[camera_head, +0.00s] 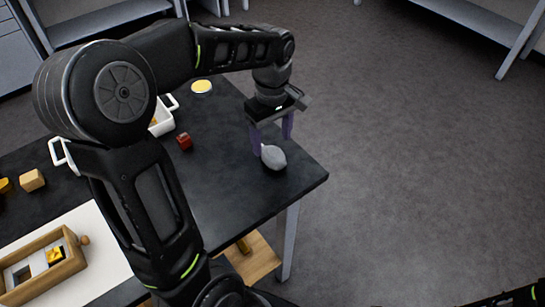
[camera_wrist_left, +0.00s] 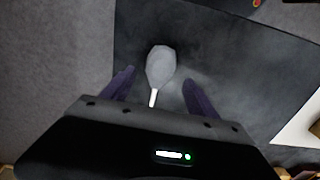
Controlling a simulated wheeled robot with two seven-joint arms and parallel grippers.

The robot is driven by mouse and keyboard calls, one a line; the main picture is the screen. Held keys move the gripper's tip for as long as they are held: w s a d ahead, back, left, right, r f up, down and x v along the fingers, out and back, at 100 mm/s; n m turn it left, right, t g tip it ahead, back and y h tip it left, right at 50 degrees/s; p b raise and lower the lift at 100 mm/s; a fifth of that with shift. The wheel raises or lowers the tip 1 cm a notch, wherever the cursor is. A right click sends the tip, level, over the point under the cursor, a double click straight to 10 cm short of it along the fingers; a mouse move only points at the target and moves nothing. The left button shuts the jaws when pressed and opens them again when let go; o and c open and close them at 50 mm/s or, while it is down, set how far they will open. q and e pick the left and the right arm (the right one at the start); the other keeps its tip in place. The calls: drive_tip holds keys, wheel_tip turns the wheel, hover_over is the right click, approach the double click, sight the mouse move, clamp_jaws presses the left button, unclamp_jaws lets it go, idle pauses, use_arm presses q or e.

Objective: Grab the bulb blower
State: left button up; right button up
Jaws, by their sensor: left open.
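The bulb blower is a grey bulb (camera_head: 273,157) with a thin pale nozzle, lying on the black table (camera_head: 225,190) near its right corner. It also shows in the left wrist view (camera_wrist_left: 160,66), with its nozzle pointing toward my gripper. My left gripper (camera_head: 271,140) is open and points down at the blower. In the left wrist view its purple fingers (camera_wrist_left: 161,88) stand apart, one to each side of the nozzle, with the bulb beyond the fingertips. The fingers do not appear to touch it. My right gripper is not in view.
A dark red block (camera_head: 184,141) and a yellow-topped round dish (camera_head: 202,86) are on the table. A white handled container (camera_head: 163,122) is partly hidden by my arm. A wooden tray (camera_head: 75,262) lies at lower left. The table around the blower is clear.

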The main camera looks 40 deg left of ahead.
sight(272, 149)
use_arm(q)
drive_tip(key=shift+f, duration=0.1)
wheel_tip(272, 149, down, 5)
drive_tip(key=shift+p, duration=0.4)
drive_tip(key=shift+c, duration=0.6)
drive_tip(key=c, duration=1.3)
drive_tip(key=shift+o, duration=0.2)
wheel_tip(272, 149, up, 10)
drive_tip(key=shift+d+r, duration=0.1)
